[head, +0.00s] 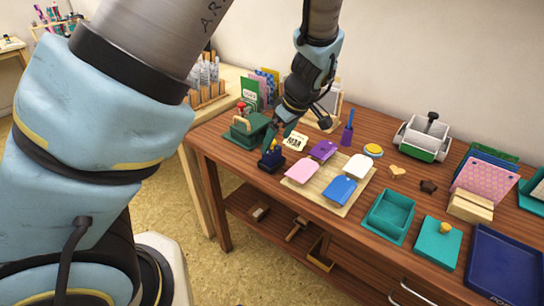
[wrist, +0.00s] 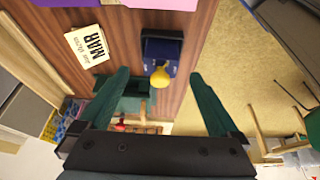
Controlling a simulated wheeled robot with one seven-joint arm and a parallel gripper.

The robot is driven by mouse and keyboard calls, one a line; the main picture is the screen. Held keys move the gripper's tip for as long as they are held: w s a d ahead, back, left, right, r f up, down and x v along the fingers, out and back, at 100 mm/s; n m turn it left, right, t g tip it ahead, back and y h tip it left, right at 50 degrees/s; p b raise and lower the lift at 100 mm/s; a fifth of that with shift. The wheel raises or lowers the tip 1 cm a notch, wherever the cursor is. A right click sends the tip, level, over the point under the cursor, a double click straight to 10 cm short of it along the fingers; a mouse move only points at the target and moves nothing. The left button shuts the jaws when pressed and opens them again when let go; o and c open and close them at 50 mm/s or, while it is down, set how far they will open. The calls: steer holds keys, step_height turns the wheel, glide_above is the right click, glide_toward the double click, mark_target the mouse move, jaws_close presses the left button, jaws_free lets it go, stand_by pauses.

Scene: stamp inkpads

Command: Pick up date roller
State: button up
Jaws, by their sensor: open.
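A small dark blue stamper with a yellow knob (head: 271,160), which I take to be the date roller, stands near the table's left front edge. In the wrist view its dark blue body (wrist: 162,46) is beyond my fingertips, with the yellow knob (wrist: 160,76) toward me, between the finger lines. My gripper (wrist: 158,76) has its two green fingers spread wide, with nothing held. In the head view my gripper (head: 283,128) hangs above and slightly behind the stamper. Whether a finger touches it cannot be told.
A date card (head: 295,141) lies behind the stamper. The table's front edge (head: 240,185) is near.

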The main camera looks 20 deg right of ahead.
mark_target(272, 148)
steer(key=shift+p+x, duration=0.75)
steer(key=shift+x, duration=2.1)
jaws_close()
